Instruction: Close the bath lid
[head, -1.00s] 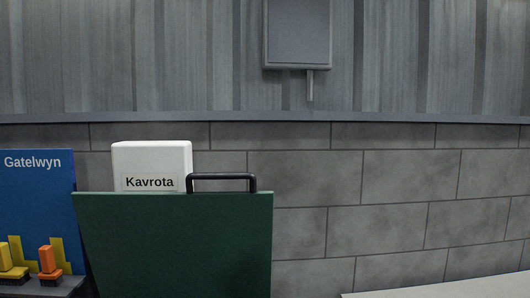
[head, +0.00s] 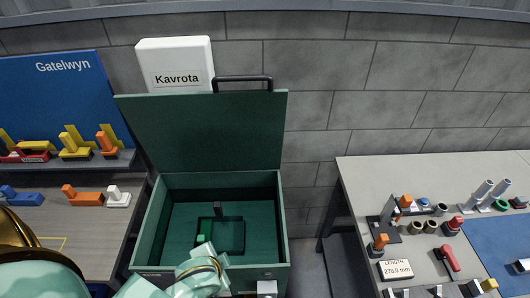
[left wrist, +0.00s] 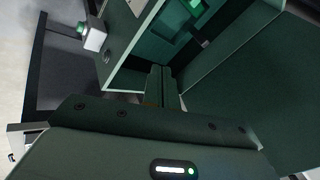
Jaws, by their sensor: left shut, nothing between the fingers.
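The green bath (head: 271,222) stands open in the head view, between two benches. Its lid (head: 200,130) is raised, leaning slightly back, with a black bar handle (head: 242,79) on its top edge. Inside lies a dark frame with a small green block (head: 202,240). My left arm reaches in from the lower left over the bath's front. In the left wrist view, my left gripper (left wrist: 163,72) is shut and empty near the bath wall (left wrist: 128,40), with a broad green panel (left wrist: 255,75), apparently the lid, to the right. My right gripper is out of view.
A white Kavrota box (head: 175,62) stands behind the lid. The left bench (head: 75,225) holds coloured parts under a blue Gatelwyn board (head: 55,95). The right bench (head: 365,195) carries small tools and fittings. A floor gap separates it from the bath.

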